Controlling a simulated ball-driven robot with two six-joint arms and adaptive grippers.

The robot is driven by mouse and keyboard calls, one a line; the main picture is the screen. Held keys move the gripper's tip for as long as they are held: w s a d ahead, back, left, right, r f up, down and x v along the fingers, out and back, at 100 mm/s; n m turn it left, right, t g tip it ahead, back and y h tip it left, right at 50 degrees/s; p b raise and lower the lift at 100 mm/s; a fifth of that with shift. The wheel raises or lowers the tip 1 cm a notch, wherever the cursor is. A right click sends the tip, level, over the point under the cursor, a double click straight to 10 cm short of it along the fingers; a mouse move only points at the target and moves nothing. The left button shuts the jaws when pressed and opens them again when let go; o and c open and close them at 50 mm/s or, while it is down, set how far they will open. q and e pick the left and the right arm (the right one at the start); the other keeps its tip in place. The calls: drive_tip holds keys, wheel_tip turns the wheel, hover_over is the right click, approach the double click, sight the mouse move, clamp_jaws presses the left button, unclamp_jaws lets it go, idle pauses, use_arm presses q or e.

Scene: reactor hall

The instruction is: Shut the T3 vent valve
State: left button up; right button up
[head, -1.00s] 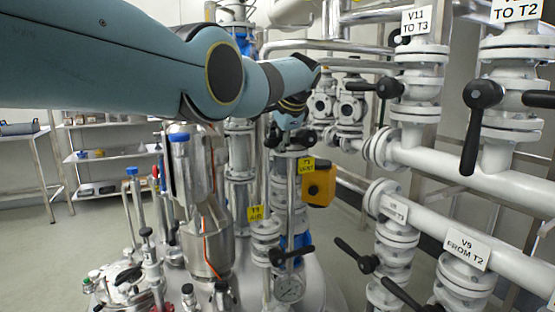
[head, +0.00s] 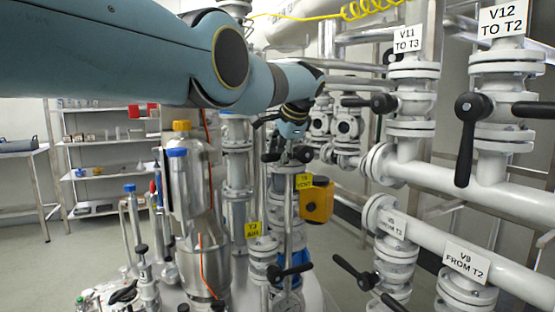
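The T3 vent valve stands at the top of a pipe on the tank, marked by a yellow vent tag (head: 304,181). My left arm comes in from the left and bends down over it. My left gripper (head: 287,154) points downward at the valve's top, where dark parts stick out to both sides. Fingers and valve handle blend together there, so I cannot tell whether the fingers are open or touch the handle. My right gripper is not in view.
A yellow box (head: 316,202) hangs just right of the vent pipe. The T3 air valve, with its yellow tag (head: 253,230) and black handle (head: 289,272), is below. A steel vessel (head: 203,235) stands left. White pipes with black-levered valves (head: 466,140) fill the right.

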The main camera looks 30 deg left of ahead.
use_arm(q)
drive_tip(key=shift+s+f, duration=0.1)
drive_tip(key=shift+f, duration=0.05)
drive_tip(key=shift+a+f, duration=0.2)
drive_tip(key=shift+a, duration=0.1)
drive_tip(key=v, duration=1.2)
drive_tip(key=shift+d+r, duration=0.1)
